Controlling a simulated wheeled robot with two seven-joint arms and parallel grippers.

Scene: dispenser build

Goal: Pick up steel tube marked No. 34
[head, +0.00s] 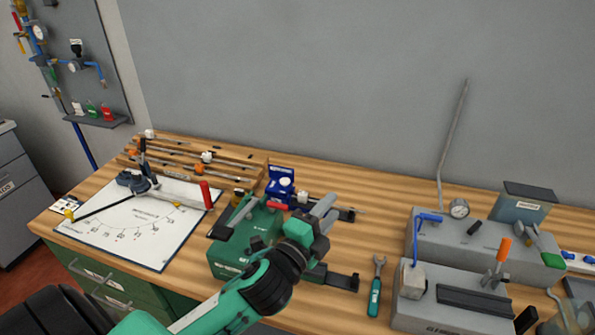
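A stepped wooden rack (250,187) at the back left of the bench holds several thin steel tubes (175,173). Some tubes carry small white tags, such as one tag (207,156) near the rack's middle. The tag numbers are too small to read, so I cannot tell which tube is No. 34. My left gripper (325,207) is above the right part of the green fixture (236,250), to the right of the rack. A small white piece (302,197) shows just behind it. Its fingertips are seen edge-on, so its opening is unclear. My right gripper is out of view.
A blue block (280,183) stands behind the fixture. A wrench (376,287) lies in front. Grey test units (450,300) fill the right. The bench's back middle is clear.

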